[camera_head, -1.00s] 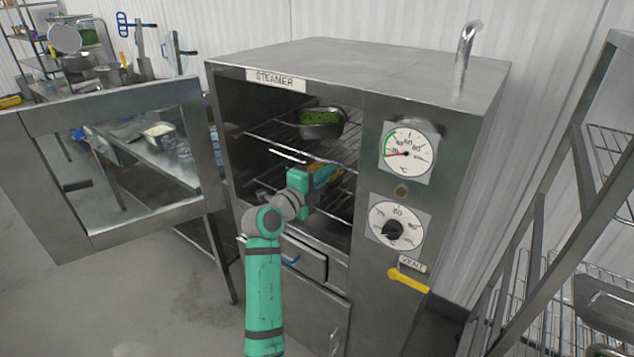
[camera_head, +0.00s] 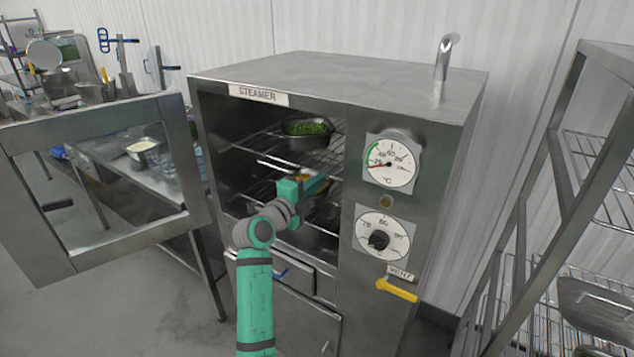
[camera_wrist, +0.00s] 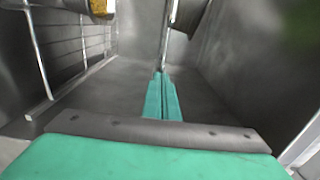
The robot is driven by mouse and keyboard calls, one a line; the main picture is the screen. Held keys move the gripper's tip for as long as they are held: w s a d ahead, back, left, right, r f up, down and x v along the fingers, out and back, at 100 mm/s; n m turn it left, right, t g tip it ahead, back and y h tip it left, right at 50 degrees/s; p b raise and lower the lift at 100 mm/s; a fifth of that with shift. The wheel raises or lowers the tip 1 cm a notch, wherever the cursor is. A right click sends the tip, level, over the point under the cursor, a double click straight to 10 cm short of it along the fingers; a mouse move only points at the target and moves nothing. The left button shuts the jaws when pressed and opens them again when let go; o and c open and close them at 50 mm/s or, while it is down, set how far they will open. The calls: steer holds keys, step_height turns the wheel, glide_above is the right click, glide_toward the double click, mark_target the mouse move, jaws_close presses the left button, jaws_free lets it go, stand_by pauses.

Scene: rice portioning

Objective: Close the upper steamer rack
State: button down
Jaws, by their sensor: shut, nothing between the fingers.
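The steamer (camera_head: 330,80) stands in the middle of the head view with its glass-paned door (camera_head: 100,190) swung open to the left. The upper rack (camera_head: 262,140) is a wire shelf inside, bearing a metal pan of green food (camera_head: 309,133). My gripper (camera_head: 318,182) reaches into the cavity below the upper rack, its fingers closed together and empty. In the wrist view the green fingers (camera_wrist: 162,98) point at a thin vertical metal rod (camera_wrist: 166,35); I cannot tell if they touch it. A yellowish thing (camera_wrist: 102,7) shows at the top there.
A lower wire rack (camera_head: 320,215) lies under my gripper. A wire shelving unit (camera_head: 560,215) stands at right, and a steel table with a white-filled pan (camera_head: 143,148) stands behind the door.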

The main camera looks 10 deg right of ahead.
steer(key=v, duration=1.3)
steer(key=s+f+n+t+y, duration=0.1)
steer(key=s+f+n+y, duration=0.15)
steer(key=f+n, duration=0.4)
steer(key=s+f+n+t+y, duration=0.1)
steer(key=s+f+n+y, duration=0.15)
steer(key=f, duration=0.75)
steer(key=s+f+n+y, duration=0.4)
steer(key=s+f+n, duration=0.5)
steer(key=s+f, duration=0.55)
steer(key=s+a+f+n+y, duration=0.1)
steer(key=s+f+n+y, duration=0.15)
steer(key=s, duration=0.75)
steer(key=s+f+n+y, duration=0.1)
steer(key=s+n, duration=0.2)
steer(key=s, duration=0.7)
steer(key=s+a+r+n, duration=0.1)
steer(key=s+r+n, duration=0.2)
steer(key=s, duration=1.2)
step_height(320, 180, up, 3)
steer(key=shift+r+h, duration=0.2)
steer(key=shift+h, duration=0.15)
